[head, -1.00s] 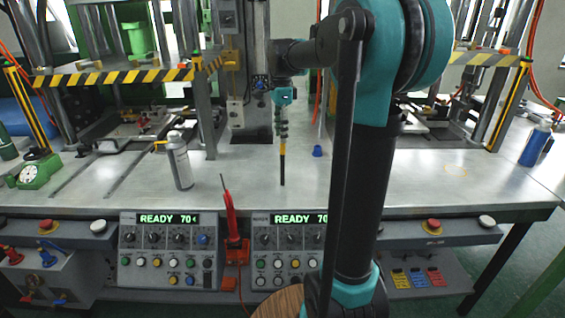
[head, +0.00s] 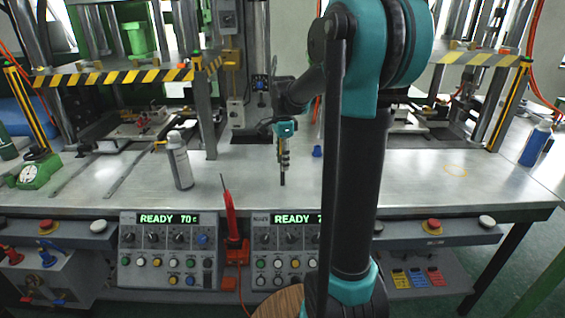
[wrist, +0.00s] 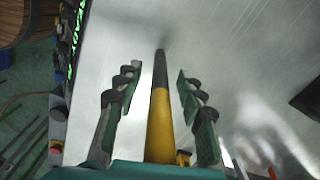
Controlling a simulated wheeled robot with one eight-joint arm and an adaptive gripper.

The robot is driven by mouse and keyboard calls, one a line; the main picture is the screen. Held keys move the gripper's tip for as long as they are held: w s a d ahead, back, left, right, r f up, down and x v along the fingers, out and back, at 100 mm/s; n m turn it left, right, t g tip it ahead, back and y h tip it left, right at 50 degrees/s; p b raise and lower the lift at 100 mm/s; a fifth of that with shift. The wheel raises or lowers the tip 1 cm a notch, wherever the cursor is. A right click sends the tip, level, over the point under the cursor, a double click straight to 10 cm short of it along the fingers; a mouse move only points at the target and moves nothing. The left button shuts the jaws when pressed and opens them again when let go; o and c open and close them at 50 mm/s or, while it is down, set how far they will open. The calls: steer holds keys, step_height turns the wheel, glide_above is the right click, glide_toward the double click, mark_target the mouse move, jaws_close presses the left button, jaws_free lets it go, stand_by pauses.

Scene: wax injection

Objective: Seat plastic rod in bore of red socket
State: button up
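The plastic rod, yellow above and black below, stands upright on the steel table. In the head view only its black lower end (head: 282,180) shows below my gripper (head: 283,168). In the wrist view the rod (wrist: 160,110) runs between the two fingers of my gripper (wrist: 157,75), with a gap on each side. The fingers are open around it. A red socket-like holder (head: 237,252) sits at the table front between the control boxes, with a red pen-shaped tool (head: 230,215) above it. I cannot make out a bore.
Control boxes (head: 170,250) line the front edge. Presses with striped edges (head: 130,76) stand behind. The table between can and gripper is clear.

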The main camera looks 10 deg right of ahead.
jaws_close()
steer(key=shift+r, duration=0.1)
stand_by(0.3)
